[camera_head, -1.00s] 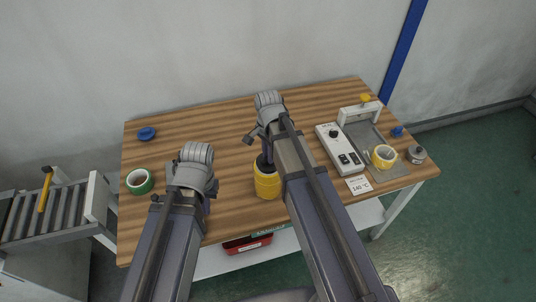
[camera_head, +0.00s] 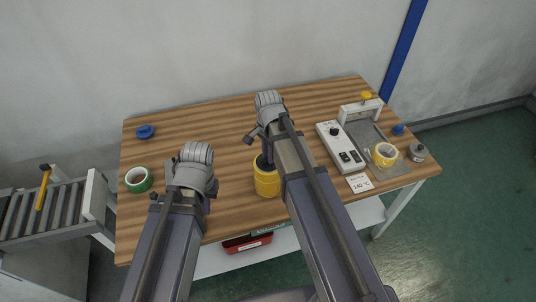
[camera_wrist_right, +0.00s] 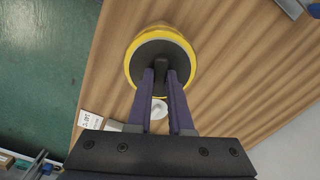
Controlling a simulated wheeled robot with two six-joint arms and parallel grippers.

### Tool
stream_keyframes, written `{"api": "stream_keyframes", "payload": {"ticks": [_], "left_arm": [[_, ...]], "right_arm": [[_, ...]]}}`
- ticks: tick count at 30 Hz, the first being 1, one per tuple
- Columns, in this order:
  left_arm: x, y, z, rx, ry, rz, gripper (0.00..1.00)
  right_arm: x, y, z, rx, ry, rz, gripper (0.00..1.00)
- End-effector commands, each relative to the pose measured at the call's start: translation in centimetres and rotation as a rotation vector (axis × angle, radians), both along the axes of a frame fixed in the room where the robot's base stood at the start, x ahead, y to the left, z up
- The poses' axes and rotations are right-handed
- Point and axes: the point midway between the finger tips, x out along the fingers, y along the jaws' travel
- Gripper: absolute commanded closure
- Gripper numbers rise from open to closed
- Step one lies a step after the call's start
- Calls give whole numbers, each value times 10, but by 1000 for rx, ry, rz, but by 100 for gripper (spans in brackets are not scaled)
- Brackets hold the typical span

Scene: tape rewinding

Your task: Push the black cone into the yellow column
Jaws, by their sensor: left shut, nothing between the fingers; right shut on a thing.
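The yellow column (camera_head: 266,185) stands upright on the table near the front middle. In the right wrist view it shows as a yellow ring (camera_wrist_right: 130,68) around the black cone (camera_wrist_right: 146,62). The cone's wide dark face lies within that ring, with a knob in its middle. How deep the cone sits is hard to tell. My right gripper (camera_wrist_right: 161,78) is shut on the cone's knob. In the head view its fingers reach down over the column. My left gripper (camera_head: 207,204) is shut and empty, left of the column, mostly hidden behind its wrist.
A green tape roll (camera_head: 138,180) and a blue ring (camera_head: 145,132) lie at the left of the wooden table. At the right are a grey control box (camera_head: 340,146), a yellow tape roll (camera_head: 384,154) and a small jar (camera_head: 417,153). A red bin (camera_head: 246,244) is below the front edge.

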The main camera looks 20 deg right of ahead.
Motion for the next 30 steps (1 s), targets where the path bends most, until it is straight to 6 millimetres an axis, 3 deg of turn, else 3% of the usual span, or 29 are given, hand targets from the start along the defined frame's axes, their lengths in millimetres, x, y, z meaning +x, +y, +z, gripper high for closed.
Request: {"api": "stream_keyframes", "payload": {"ticks": [4,5,13,19,23,30], "left_arm": [[0,0,0,0,0,0,100],[0,0,0,0,0,0,100],[0,0,0,0,0,0,100],[0,0,0,0,0,0,100],[0,0,0,0,0,0,100],[0,0,0,0,0,2,100]], "right_arm": [[0,0,0,0,0,0,100],[0,0,0,0,0,0,78],[0,0,0,0,0,0,48],[0,0,0,0,0,0,45],[0,0,0,0,0,0,31],[0,0,0,0,0,0,31]]}}
